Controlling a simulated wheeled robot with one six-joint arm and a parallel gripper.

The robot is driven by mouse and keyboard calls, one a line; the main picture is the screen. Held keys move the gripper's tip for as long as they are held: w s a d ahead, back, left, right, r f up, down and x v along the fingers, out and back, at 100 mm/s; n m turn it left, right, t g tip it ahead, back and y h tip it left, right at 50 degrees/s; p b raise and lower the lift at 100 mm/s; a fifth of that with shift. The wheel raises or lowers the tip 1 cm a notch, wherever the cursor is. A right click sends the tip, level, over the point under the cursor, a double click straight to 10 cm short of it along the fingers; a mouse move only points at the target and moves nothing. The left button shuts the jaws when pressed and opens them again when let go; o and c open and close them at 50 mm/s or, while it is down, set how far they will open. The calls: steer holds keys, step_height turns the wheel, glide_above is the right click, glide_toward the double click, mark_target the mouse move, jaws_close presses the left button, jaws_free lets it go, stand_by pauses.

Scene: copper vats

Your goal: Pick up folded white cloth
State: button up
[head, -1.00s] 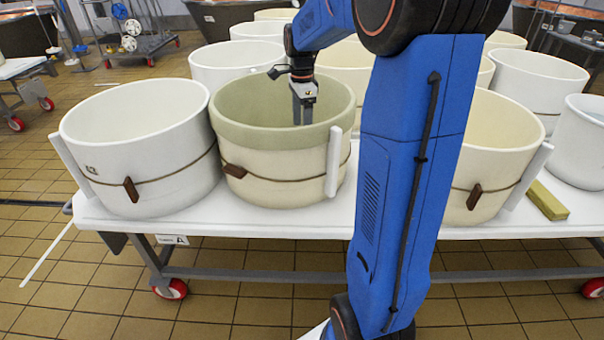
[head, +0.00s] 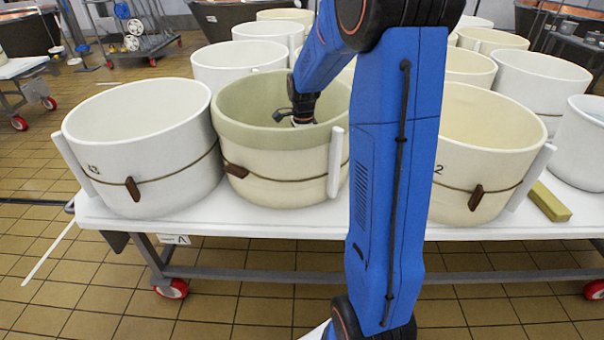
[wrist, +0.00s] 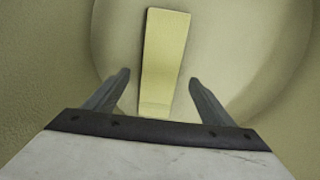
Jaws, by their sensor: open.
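My gripper (wrist: 159,77) is open, its two fingers pointing down inside a cream vat with a greenish upper band (head: 275,170). In the head view the fingers are hidden behind the vat's near wall. In the wrist view a long, flat, pale yellowish piece (wrist: 165,45) lies on the vat floor, ahead of and between the fingertips. It looks apart from both fingers. It may be the folded cloth, but its colour is yellowish rather than white, and I cannot tell its material. No other cloth shows clearly.
A white vat (head: 140,125) stands close on the left, and a cream vat (head: 480,150) stands on the right behind my arm. More vats stand behind. A yellowish block (head: 549,202) lies on the white table (head: 270,222) at the right. The vat's wall surrounds my gripper.

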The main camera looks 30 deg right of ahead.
steer(key=shift+a+f, duration=0.15)
steer(key=shift+f, duration=2.15)
steer(key=c, duration=1.3)
steer(key=shift+r, duration=0.1)
